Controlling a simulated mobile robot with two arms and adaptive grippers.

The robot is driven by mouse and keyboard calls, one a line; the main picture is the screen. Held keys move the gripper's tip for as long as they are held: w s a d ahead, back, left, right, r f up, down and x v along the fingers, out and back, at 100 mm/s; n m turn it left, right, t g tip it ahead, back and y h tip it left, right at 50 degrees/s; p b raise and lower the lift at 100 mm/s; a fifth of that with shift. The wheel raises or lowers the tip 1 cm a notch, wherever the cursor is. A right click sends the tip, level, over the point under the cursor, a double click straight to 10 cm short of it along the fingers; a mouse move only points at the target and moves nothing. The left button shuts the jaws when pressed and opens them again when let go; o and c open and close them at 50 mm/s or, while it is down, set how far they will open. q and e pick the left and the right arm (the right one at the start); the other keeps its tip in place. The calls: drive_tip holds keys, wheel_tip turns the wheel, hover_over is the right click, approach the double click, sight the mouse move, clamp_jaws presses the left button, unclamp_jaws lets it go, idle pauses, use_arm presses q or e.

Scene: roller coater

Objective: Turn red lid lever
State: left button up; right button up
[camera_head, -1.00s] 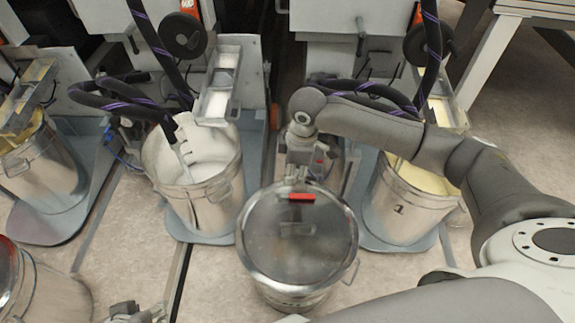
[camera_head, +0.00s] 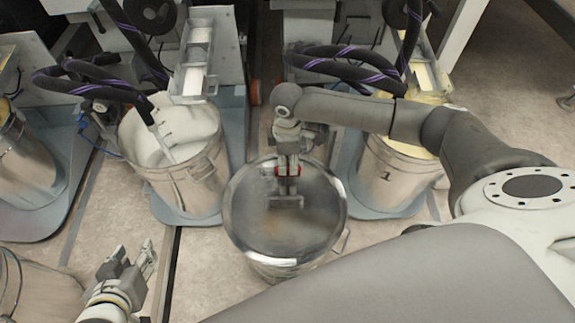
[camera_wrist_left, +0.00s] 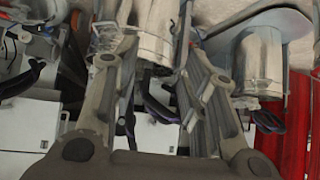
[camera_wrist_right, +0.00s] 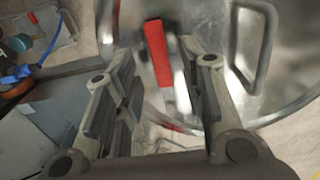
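The red lid lever (camera_head: 288,170) sits at the far rim of a shiny metal lid (camera_head: 300,235) on a drum. In the head view my right gripper (camera_head: 287,168) is over the lever and partly covers it. In the right wrist view the red lever (camera_wrist_right: 157,52) lies between the two open fingers of the gripper (camera_wrist_right: 165,70), with a gap on each side. I cannot tell whether the fingers are down at its height. My left gripper (camera_head: 138,262) is open and empty at the lower left, away from the lidded drum.
A metal handle (camera_head: 286,199) stands on the lid. An open drum with white contents (camera_head: 188,187) is to the left, and one with yellow contents (camera_head: 392,175) to the right. Black hoses (camera_head: 105,85) hang behind. Another drum (camera_head: 40,295) is at lower left.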

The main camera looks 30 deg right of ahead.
sight(288, 170)
use_arm(q)
drive_tip(key=shift+w+d+r+t+h+b, duration=0.2)
drive_tip(key=shift+w+d+r+t, duration=0.15)
drive_tip(key=shift+w+r+t, duration=0.4)
drive_tip(key=shift+w+d+r+t+h+b, duration=0.15)
drive_tip(key=shift+w+d+r+t, duration=0.15)
drive_tip(key=shift+w+r+t, duration=0.4)
use_arm(e)
drive_tip(key=shift+f, duration=1.2)
use_arm(q)
drive_tip(key=shift+w, duration=0.1)
use_arm(e)
clamp_jaws()
